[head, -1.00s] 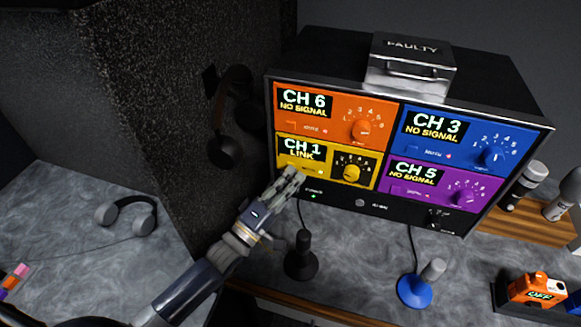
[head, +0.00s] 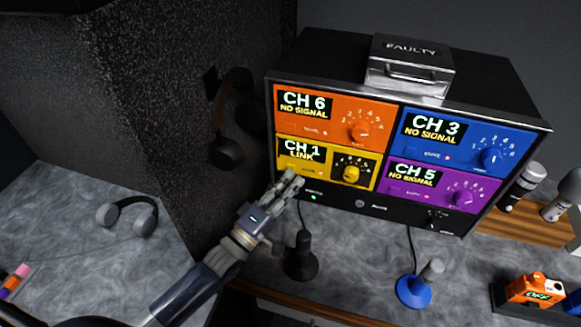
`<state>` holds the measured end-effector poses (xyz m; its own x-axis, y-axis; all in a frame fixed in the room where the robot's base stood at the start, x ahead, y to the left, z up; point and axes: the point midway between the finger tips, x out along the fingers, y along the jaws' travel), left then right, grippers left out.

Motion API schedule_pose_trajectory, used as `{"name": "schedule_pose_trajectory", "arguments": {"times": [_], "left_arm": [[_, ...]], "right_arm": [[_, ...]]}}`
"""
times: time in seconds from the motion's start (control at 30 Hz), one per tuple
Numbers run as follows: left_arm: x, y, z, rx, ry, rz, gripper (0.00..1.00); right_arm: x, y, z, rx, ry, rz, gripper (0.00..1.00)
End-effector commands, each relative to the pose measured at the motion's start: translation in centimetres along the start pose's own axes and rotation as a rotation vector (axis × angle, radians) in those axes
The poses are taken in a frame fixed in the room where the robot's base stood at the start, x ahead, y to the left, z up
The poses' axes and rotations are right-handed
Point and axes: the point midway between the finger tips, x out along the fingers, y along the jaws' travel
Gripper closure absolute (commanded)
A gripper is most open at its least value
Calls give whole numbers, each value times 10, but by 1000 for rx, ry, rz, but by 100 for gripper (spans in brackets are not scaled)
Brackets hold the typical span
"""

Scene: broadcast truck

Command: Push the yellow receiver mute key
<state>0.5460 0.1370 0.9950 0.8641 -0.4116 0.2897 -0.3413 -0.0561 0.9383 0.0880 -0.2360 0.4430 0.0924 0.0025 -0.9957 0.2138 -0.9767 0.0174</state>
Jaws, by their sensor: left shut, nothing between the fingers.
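The yellow receiver (head: 328,172) is the lower left panel of the rack, and its display reads "CH 1 LINK". Its yellow knob (head: 351,173) is on its right side. My left gripper (head: 292,177) is shut and empty, with its fingertips at the lower left part of the yellow panel. The gripper hides most of the mute key's area, and I cannot tell whether the tips touch it. My right gripper does not show.
The orange receiver (head: 333,123) is above, with the blue (head: 462,138) and purple (head: 440,188) ones to the right. A black microphone (head: 301,262) and a blue-based microphone (head: 415,290) stand in front. Headphones hang (head: 232,120) on the left wall.

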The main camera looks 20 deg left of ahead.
Motion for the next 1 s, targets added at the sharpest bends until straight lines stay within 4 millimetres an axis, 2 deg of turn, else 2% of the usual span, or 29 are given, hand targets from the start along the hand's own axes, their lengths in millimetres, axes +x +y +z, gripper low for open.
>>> {"name": "schedule_pose_trajectory", "arguments": {"times": [0.23, 0.73, 1.0], "left_arm": [[-5, 2, 2, -1, -1, -2, 100], [-48, 19, 18, -1, 0, -1, 100], [-53, 20, 21, 0, 0, 0, 100]], "right_arm": [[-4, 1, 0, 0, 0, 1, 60], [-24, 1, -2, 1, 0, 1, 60], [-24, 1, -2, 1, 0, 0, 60]]}}
